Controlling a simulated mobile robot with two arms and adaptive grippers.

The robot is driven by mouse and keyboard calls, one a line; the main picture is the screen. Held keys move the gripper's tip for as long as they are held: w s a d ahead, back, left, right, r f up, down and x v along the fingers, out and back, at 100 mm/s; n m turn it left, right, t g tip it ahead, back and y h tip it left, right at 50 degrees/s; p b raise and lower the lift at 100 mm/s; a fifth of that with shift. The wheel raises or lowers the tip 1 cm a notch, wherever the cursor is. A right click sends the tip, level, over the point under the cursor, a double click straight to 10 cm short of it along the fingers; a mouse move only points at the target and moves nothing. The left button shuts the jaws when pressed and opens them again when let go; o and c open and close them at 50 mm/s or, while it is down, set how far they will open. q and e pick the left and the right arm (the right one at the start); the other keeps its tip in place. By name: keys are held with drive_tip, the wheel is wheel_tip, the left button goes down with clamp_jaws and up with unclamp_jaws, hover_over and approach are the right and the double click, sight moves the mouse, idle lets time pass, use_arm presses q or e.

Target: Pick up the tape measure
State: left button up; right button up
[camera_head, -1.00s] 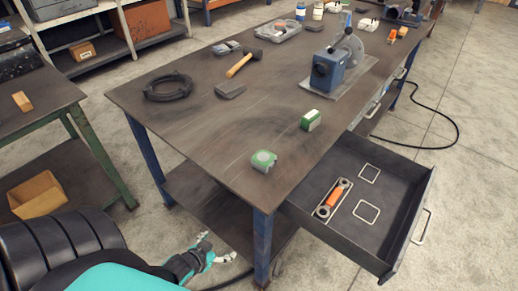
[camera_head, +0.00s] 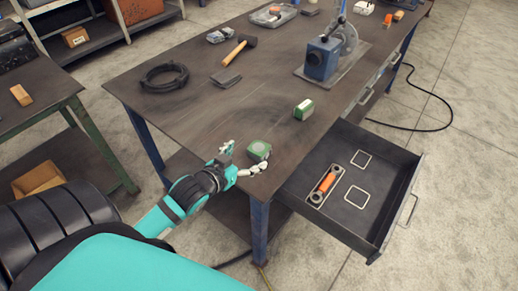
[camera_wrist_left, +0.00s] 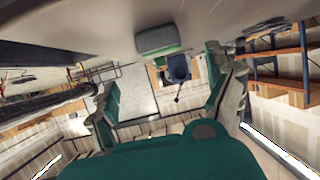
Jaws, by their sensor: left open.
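In the left wrist view, which looks upside down, a green and grey block that looks like the tape measure (camera_wrist_left: 158,38) shows beyond and between the spread fingers (camera_wrist_left: 165,88). My right gripper is not in view.
A blue machine (camera_head: 322,58), a hammer (camera_head: 236,52) and a coiled black cable (camera_head: 165,77) lie farther back. An open drawer (camera_head: 375,220) juts out right, holding an orange-handled tool (camera_head: 326,183).

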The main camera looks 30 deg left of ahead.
sight(259, 148)
use_arm(q)
drive_tip(key=p+x, duration=0.1)
drive_tip(key=x, duration=0.6)
drive_tip(key=shift+w+a+f, duration=0.15)
drive_tip(key=shift+w+f, duration=0.15)
drive_tip(key=shift+s, duration=0.1)
drive_tip(key=shift+c, duration=0.2)
drive_tip(key=shift+r, duration=0.1)
drive_tip(key=shift+c, duration=1.2)
drive_tip(key=c, duration=1.1)
drive_tip(key=shift+c, duration=0.4)
drive_tip(key=shift+r, duration=0.1)
